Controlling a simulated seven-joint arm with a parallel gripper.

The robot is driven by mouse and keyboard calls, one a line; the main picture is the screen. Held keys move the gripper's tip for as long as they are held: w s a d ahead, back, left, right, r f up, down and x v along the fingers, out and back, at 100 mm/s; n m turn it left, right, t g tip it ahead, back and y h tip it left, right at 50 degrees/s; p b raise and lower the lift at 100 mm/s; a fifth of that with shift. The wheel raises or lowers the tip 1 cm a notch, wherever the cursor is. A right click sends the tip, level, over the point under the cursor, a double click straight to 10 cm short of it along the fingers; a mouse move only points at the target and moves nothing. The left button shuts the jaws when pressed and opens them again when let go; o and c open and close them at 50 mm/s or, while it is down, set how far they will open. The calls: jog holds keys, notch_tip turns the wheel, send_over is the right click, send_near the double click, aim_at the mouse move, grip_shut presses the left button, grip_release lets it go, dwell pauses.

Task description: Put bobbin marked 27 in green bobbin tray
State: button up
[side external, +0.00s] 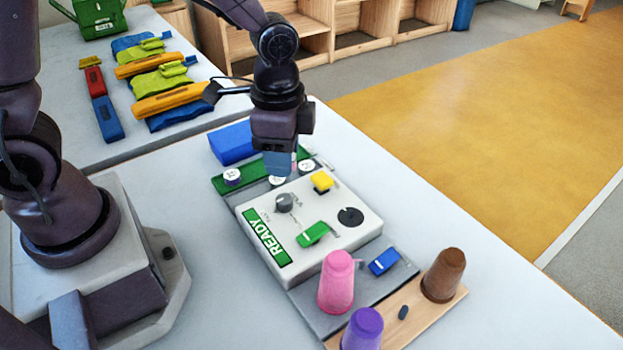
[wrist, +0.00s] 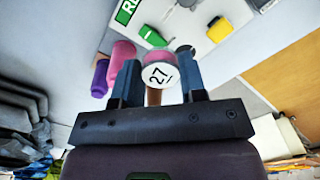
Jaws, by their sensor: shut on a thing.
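The bobbin marked 27 (wrist: 158,75) has a white end face with a black 27 and pink thread at its side. It sits between the two fingers of my gripper (wrist: 157,82) in the wrist view. In the side view my gripper (side external: 280,163) points down over the green bobbin tray (side external: 254,172), shut on the bobbin, which is mostly hidden by the fingers. The green tray is a strip behind the white machine. White-topped bobbins show at its left end (side external: 232,175) and near its right end (side external: 307,166). Whether the held bobbin touches the tray cannot be told.
The white machine (side external: 340,228) with a READY panel stands in front of the tray. A blue block (side external: 232,143) is behind it. Pink (side external: 336,283), purple (side external: 363,329) and brown (side external: 443,275) cones stand at the front.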

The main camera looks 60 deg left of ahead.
jog(key=w+a+n, duration=0.5)
jog(key=a+n, duration=0.3)
jog(key=n, duration=0.1)
jog(key=s+a+f+n, duration=0.3)
jog(key=s+a+n, duration=0.4)
jog(key=s, duration=0.5)
send_over(264, 168)
jog(key=shift+m, duration=0.3)
jog(key=f, duration=0.9)
jog(key=shift+s+d+f, duration=0.15)
jog(key=shift+s+f, duration=0.15)
jog(key=shift+w+f, duration=0.2)
jog(key=shift+f, duration=1.6)
jog(key=shift+f, duration=0.1)
